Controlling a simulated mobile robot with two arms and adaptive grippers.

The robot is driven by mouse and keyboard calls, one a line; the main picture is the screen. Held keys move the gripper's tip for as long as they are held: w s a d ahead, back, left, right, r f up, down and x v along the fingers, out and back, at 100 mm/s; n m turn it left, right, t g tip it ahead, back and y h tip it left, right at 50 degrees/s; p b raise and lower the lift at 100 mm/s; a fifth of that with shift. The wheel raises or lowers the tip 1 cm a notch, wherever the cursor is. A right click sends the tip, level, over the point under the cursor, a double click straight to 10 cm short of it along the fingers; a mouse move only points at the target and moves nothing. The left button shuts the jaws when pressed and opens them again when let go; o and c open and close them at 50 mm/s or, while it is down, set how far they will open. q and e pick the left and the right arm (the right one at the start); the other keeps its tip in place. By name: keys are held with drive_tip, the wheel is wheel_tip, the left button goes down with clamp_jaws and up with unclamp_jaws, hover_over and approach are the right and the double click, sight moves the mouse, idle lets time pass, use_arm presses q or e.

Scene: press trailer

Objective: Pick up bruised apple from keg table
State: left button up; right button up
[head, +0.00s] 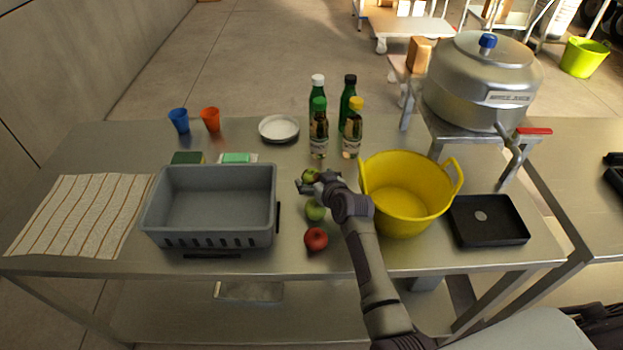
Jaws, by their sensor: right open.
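An apple (310,174), green with a darker brownish patch, is on the metal table (300,262), partly hidden by my right gripper. It looks like the bruised one, though it is small in the picture. My right gripper (303,185) is open right at this apple, its fingers at the near and left side; I cannot tell whether they touch it. A green apple (315,211) and a red apple (316,239) lie in a line nearer to me, left of my forearm. My left gripper is not in view.
A grey crate (209,239) stands left of the apples, a yellow tub (406,225) right of my wrist. Several bottles (319,140) stand behind. A black tray (487,240) is at right, a striped cloth (80,215) at left. A steel pot (480,85) stands back right.

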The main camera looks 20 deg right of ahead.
drive_tip(key=shift+w+f, duration=0.2)
drive_tip(key=shift+w, duration=0.25)
drive_tip(key=shift+s, duration=0.1)
drive_tip(key=c, duration=1.3)
drive_tip(key=shift+r, duration=0.1)
